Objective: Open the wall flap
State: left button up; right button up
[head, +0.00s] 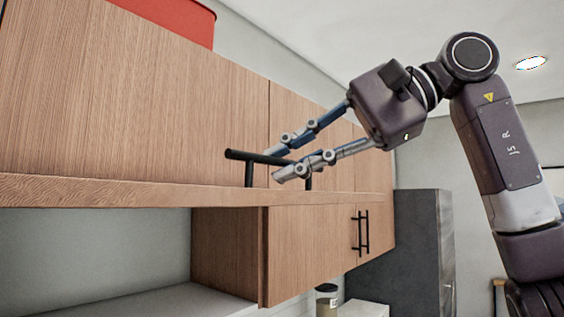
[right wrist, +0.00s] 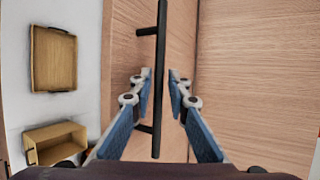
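The wall flap (head: 130,100) is a wide light-wood panel on the upper cabinet, at the left and middle of the head view. A black bar handle (head: 240,155) on two posts is at its lower edge. In the right wrist view the handle (right wrist: 161,30) runs upright through the picture. My right gripper (head: 275,167) reaches in from the right to the handle. In the right wrist view its fingers (right wrist: 160,78) are apart, one on each side of the bar, with a small gap showing. I cannot tell whether the flap is slightly ajar. My left gripper is out of view.
Below is a lower wooden cabinet (head: 310,245) with two black upright handles (head: 361,232). An open recess lies to its left. A dark tall unit (head: 415,245) stands at the right. A red box (head: 170,15) sits on top of the cabinet.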

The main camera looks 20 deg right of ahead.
jog(key=v, duration=1)
jog(key=shift+s+d+r, duration=0.2)
jog(key=shift+d, duration=0.1)
